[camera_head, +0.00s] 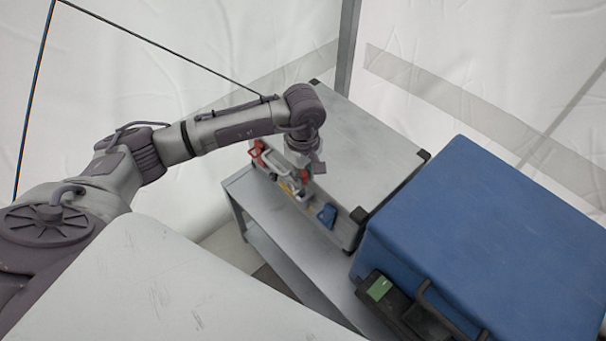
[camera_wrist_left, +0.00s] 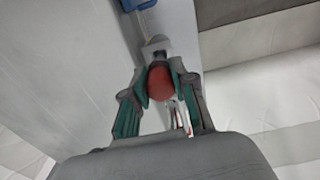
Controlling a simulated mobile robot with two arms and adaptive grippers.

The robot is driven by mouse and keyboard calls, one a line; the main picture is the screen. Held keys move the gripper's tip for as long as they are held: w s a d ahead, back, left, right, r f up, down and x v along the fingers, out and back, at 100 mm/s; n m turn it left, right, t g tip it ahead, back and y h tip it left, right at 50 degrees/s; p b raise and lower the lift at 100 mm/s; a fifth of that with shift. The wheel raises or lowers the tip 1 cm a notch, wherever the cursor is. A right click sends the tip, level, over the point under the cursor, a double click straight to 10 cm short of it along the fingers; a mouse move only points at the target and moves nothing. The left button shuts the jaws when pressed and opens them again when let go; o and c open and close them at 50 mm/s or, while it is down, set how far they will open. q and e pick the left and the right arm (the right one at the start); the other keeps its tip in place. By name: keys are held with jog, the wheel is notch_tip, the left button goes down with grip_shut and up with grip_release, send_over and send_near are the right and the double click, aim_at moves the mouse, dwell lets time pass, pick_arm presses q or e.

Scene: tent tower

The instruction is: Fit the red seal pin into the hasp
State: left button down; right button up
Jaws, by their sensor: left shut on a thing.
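My left gripper (camera_head: 302,180) is at the front side of a grey case (camera_head: 365,140), reaching down from above. In the left wrist view, its two green-padded fingers (camera_wrist_left: 160,84) are closed on the rounded red head of the seal pin (camera_wrist_left: 160,86). A small grey metal piece, perhaps the hasp (camera_wrist_left: 156,44), is just past the red head. Whether the pin's shank is in it is hidden. A red latch (camera_head: 257,152) and a blue latch (camera_head: 327,215) are on the case front; blue also shows in the wrist view (camera_wrist_left: 137,4). My right gripper is not in view.
The case stands on a grey bench (camera_head: 285,245). A large blue box (camera_head: 490,235) with a black handle stands close at the right. A grey post (camera_head: 348,45) rises behind the case, before white tent walls. A pale handle is on the case front.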

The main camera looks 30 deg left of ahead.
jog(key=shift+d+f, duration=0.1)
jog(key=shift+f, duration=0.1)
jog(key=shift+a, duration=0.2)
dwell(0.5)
pick_arm(q)
jog(key=shift+b, duration=0.4)
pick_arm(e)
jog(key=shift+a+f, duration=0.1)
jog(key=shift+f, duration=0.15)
pick_arm(q)
jog(key=shift+f+b, duration=0.45)
jog(key=shift+f, duration=0.05)
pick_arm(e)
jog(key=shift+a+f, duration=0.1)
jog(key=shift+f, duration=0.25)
pick_arm(q)
jog(key=shift+f, duration=0.1)
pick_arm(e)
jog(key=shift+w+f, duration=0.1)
pick_arm(q)
jog(key=shift+f, duration=0.1)
jog(key=c, duration=0.9)
grip_release()
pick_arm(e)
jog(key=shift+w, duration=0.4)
pick_arm(q)
jog(key=shift+o, duration=0.2)
